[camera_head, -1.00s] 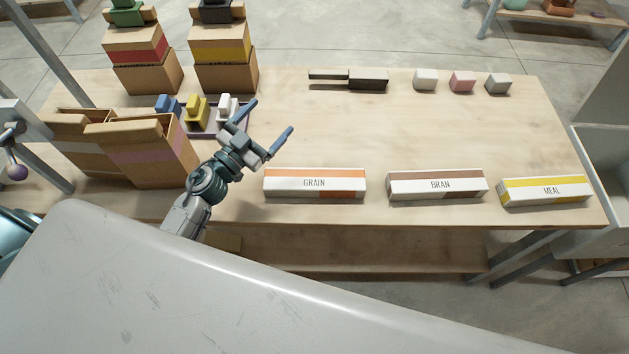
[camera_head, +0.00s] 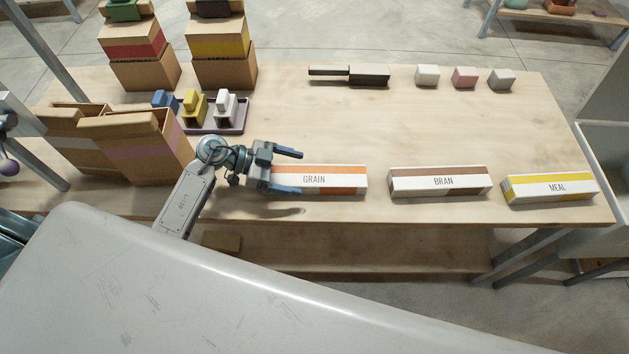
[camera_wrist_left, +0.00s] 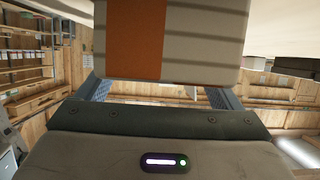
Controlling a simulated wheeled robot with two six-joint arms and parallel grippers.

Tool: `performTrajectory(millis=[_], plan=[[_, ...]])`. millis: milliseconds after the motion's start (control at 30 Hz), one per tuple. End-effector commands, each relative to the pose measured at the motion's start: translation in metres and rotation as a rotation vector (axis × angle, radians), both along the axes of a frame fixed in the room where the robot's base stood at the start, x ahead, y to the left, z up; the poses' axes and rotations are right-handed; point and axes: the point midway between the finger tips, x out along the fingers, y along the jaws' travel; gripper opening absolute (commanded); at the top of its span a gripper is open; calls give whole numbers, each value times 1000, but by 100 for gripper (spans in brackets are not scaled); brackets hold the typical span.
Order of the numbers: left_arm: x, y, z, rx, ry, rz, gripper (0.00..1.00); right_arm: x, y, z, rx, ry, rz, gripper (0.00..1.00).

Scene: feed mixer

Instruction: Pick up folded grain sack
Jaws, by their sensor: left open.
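The folded grain sack (camera_head: 325,181) is a long white block with an orange band and the label GRAIN. It lies on the wooden table near its front edge. My left gripper (camera_head: 288,172) is open at the sack's left end, with one finger over the far side and one by the near side. In the left wrist view the sack (camera_wrist_left: 200,40) fills the top middle, with the fingers (camera_wrist_left: 160,93) to either side. Contact between fingers and sack cannot be told. My right gripper is not in view.
The bran sack (camera_head: 440,182) and meal sack (camera_head: 550,187) lie to the right on the table (camera_head: 420,130). Cardboard boxes (camera_head: 135,148) stand at the left, beside a tray (camera_head: 240,118) with small coloured pieces. A black-handled tool (camera_head: 368,75) and small blocks (camera_head: 465,77) lie at the back.

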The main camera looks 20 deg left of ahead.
Motion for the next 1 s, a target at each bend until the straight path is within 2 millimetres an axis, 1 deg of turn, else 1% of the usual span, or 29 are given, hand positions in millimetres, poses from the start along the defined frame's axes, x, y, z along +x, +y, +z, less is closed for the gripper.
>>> performTrajectory(millis=[33, 200, 333, 567, 600, 667, 800, 833, 1000], plan=[[3, -9, -6, -5, -6, -1, 87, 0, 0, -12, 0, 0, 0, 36], [8, -28, -11, -4, -4, 0, 87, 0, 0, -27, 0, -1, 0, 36], [10, -33, -11, -2, -3, 0, 87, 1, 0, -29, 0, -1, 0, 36], [10, -34, -10, -1, -3, 0, 87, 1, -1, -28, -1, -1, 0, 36], [10, -34, -10, -1, -3, 0, 79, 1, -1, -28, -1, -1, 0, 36], [10, -34, -10, -1, -3, 0, 68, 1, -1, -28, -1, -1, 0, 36], [10, -34, -10, -2, -2, 1, 40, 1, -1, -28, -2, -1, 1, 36], [10, -34, -10, -2, -2, 1, 37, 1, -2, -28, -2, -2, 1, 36], [10, -34, -10, -1, -3, 0, 37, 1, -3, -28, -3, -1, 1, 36]])
